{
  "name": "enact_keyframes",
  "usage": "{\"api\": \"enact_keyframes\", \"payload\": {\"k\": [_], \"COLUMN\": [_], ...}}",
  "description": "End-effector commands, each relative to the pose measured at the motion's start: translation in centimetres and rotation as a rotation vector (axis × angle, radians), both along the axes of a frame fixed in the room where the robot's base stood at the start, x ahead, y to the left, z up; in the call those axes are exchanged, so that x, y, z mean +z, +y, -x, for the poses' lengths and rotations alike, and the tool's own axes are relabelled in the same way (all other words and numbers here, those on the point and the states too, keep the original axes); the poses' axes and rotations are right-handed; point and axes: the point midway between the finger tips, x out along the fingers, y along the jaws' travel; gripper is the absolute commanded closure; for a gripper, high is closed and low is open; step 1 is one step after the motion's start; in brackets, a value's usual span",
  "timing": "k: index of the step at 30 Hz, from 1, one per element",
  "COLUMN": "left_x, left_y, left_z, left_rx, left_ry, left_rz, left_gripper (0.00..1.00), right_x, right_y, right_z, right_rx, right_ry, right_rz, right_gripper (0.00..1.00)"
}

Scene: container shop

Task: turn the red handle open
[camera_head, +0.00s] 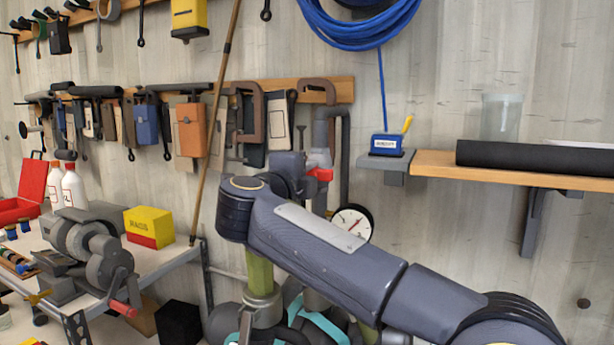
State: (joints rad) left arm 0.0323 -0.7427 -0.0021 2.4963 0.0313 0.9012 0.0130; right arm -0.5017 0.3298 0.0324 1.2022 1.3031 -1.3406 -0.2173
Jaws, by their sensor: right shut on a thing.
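The red handle (321,174) sits on a grey pipe fitting against the wall, in the middle of the head view. Only a short red part of it shows. My right arm comes in from the lower right and bends back toward the pipe. My right gripper (307,177) is at the red handle and shut on it. The fingers are small and partly hidden by my own wrist and arm. My left gripper is not in view.
A round gauge (352,222) hangs just below the handle, close to my arm. A wooden shelf (430,163) with a dark roll (535,158) is at right. A workbench (180,256) with a grey machine (95,250) stands at left. A wooden pole (215,120) leans between.

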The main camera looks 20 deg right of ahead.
Motion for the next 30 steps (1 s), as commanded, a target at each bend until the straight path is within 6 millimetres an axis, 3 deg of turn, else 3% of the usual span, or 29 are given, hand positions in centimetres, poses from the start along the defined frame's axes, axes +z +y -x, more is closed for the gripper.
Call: {"api": "enact_keyframes", "payload": {"k": [14,30], "left_x": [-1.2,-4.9], "left_y": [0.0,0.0], "left_z": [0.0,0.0], "left_rx": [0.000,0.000], "left_ry": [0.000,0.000], "left_rz": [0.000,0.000], "left_gripper": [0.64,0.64], "right_x": [-0.3,-0.5], "right_y": [0.0,0.0], "right_z": [0.0,0.0], "right_rx": [-0.001,-0.002], "right_ry": [-0.083,-0.442], "right_rz": [-0.077,-0.397], "right_gripper": [1.00,1.00]}}
